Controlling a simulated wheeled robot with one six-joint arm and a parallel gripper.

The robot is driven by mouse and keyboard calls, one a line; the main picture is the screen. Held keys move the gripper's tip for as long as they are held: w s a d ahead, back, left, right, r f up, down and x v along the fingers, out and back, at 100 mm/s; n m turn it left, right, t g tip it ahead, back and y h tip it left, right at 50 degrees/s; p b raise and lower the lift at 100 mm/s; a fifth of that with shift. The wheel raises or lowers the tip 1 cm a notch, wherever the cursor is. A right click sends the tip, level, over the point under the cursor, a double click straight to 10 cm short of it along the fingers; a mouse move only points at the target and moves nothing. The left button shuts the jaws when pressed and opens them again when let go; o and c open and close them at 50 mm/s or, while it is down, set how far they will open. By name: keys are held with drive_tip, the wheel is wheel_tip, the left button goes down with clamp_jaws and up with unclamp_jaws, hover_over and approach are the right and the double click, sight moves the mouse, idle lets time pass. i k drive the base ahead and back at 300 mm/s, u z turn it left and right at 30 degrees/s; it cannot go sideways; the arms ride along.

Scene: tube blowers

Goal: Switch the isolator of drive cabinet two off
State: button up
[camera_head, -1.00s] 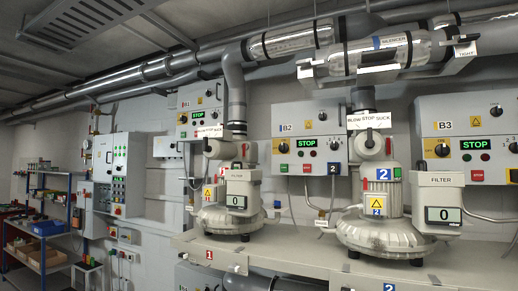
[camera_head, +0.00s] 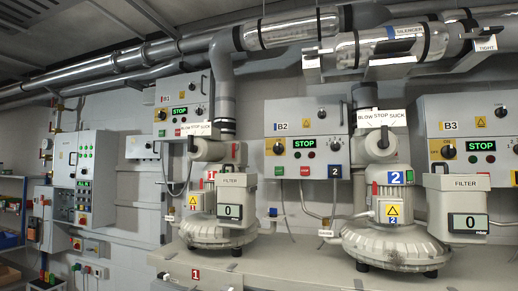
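Drive cabinet B2 (camera_head: 270,114) is a grey box on the wall, mid-picture in the head view. Its display (camera_head: 310,142) reads STOP in green. A black rotary handle (camera_head: 279,147) sits at the left of its front, and a smaller dial (camera_head: 335,144) at the right. A black lever (camera_head: 341,113) shows at its right side. I cannot tell from the label which one is the isolator, nor its exact position. My gripper is not in view.
Blower two (camera_head: 393,235) and blower one (camera_head: 215,230) stand on a bench (camera_head: 290,262) in front of the wall. Cabinet B1 (camera_head: 165,98) is left and B3 (camera_head: 433,110) right. Filter boxes and overhead pipes (camera_head: 125,60) crowd the space. Shelves (camera_head: 12,205) stand far left.

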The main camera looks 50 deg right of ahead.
sight(277, 148)
drive_tip(key=z, duration=0.45)
drive_tip(key=i, duration=0.7)
drive_tip(key=z, duration=0.7)
